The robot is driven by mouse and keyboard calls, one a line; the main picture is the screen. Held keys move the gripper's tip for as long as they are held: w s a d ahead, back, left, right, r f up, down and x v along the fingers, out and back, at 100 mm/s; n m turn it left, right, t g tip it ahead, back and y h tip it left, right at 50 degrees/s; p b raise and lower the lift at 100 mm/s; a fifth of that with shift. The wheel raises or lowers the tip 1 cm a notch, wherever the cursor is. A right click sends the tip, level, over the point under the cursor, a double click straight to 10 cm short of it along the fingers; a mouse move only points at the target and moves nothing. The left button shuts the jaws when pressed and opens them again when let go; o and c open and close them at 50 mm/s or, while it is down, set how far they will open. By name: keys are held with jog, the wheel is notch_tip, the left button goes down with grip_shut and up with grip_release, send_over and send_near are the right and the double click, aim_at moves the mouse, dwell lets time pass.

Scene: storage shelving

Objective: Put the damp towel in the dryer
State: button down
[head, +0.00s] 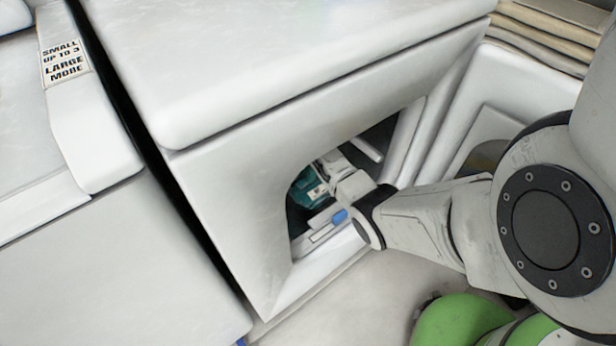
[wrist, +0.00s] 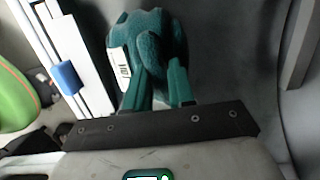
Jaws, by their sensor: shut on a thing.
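The teal towel (head: 308,187) shows through the opening of the white dryer (head: 225,195) in the head view. In the wrist view the bunched towel (wrist: 155,38) has a white tag on its left side. My gripper (wrist: 160,80) is shut on the towel's near end. My arm reaches in from the right, and the gripper with the towel is within the dryer's opening. The dryer door (head: 505,105) stands open to the right. The dryer's top and front edge hide part of the interior, and my wrist covers part of the opening.
Another white machine (head: 80,250) with a printed label (head: 65,63) stands at the left, across a narrow dark gap. A stack of beige layers (head: 550,30) is at the upper right. A small blue part (head: 340,216) sits on the opening's lower rim, close to my wrist.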

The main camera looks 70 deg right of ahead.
jog(key=shift+f, duration=0.45)
jog(key=shift+f, duration=0.45)
jog(key=shift+f, duration=0.15)
jog(key=c, duration=1)
grip_release()
jog(key=shift+o, duration=0.2)
jog(key=r+p, duration=0.1)
jog(key=r, duration=0.2)
jog(key=r+p, duration=0.1)
jog(key=r, duration=0.1)
jog(key=d+r+p, duration=0.1)
jog(key=r, duration=0.2)
jog(key=shift+s+r, duration=0.25)
jog(key=shift+r, duration=0.1)
